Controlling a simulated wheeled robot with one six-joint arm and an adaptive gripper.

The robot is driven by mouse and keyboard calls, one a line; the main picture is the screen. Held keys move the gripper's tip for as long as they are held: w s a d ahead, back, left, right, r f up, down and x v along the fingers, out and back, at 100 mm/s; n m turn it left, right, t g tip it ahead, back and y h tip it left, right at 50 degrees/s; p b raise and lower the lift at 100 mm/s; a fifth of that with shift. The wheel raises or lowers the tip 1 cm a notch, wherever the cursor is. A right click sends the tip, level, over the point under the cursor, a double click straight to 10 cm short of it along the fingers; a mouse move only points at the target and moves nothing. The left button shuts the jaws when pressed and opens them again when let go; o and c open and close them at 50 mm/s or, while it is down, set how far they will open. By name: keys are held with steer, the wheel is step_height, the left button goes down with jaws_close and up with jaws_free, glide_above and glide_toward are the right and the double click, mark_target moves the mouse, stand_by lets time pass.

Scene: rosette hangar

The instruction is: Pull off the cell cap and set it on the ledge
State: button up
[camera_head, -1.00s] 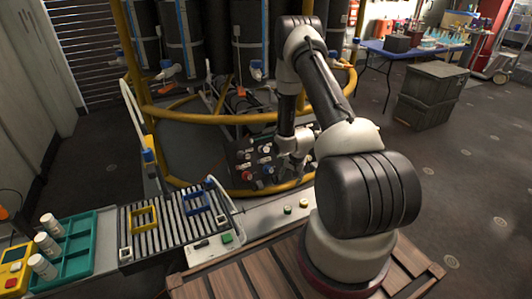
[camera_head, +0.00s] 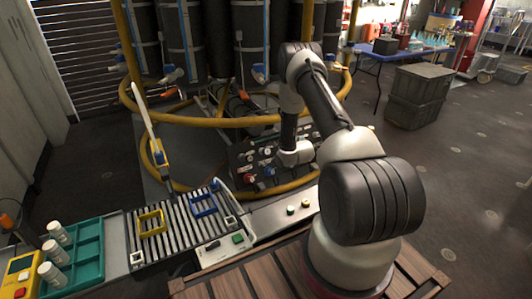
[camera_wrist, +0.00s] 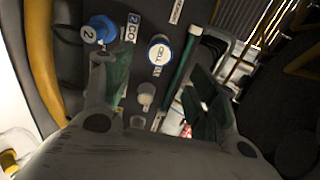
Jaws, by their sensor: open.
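In the wrist view, a round white cap with a blue rim, lettered CELL (camera_wrist: 160,50), sits on the dark panel (camera_wrist: 135,75). My gripper (camera_wrist: 153,77) is open, with one finger on each side of the picture. The cap shows in the gap beyond the fingertips, and neither finger visibly touches it. In the head view the panel (camera_head: 243,158) stands beyond the counter; my fingers and the cap cannot be made out there. I cannot tell which surface is the ledge.
A blue knob marked 2 (camera_wrist: 100,30) is close to the left finger. A green rod (camera_wrist: 178,68) runs beside the cap, and a smaller pale knob (camera_wrist: 146,92) sits below it. A yellow rail (camera_head: 205,121) curves above the panel. A roller tray (camera_head: 180,228) stands left.

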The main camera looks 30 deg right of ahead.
mark_target(268, 152)
steer(key=shift+x, duration=4.5)
steer(key=shift+c, duration=0.2)
jaws_close()
steer(key=shift+v, duration=3)
